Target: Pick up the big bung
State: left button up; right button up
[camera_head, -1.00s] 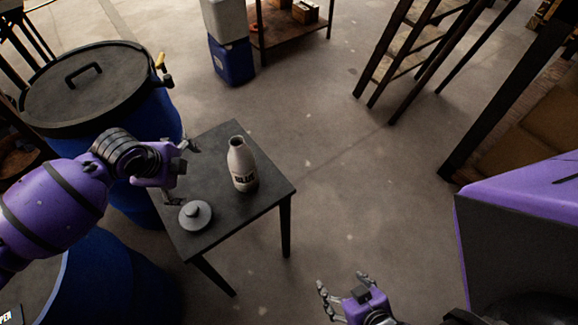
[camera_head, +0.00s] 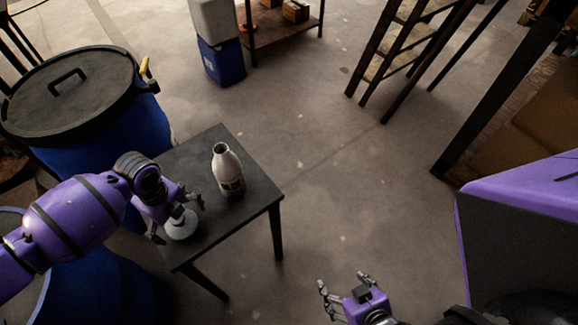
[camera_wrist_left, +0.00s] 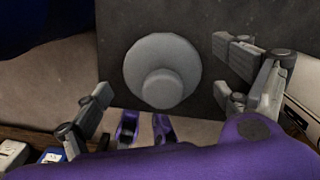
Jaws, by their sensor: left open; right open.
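The big bung (camera_head: 181,224) is a pale grey round stopper with a wide disc and a smaller knob. It rests on the dark table (camera_head: 247,190), near its left front part. It also shows in the left wrist view (camera_wrist_left: 162,64), wide disc and knob visible. My left gripper (camera_head: 178,218) is open just above the bung, with its fingers spread to either side of it. In the left wrist view the left gripper's fingers (camera_wrist_left: 165,88) stand apart, not touching the bung. My right gripper (camera_head: 344,285) is open and empty over the floor at the bottom.
A white bottle (camera_head: 226,165) stands on the table right behind the bung, close to my left gripper. A blue vat with a dark handled lid (camera_head: 68,98) stands at the left. Blue and white containers (camera_head: 221,62) stand at the back. The floor right of the table is clear.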

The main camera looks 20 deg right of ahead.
pick_arm(q)
jog(key=shift+f, duration=0.25)
jog(key=c, duration=1.3)
jog(key=shift+r, duration=0.1)
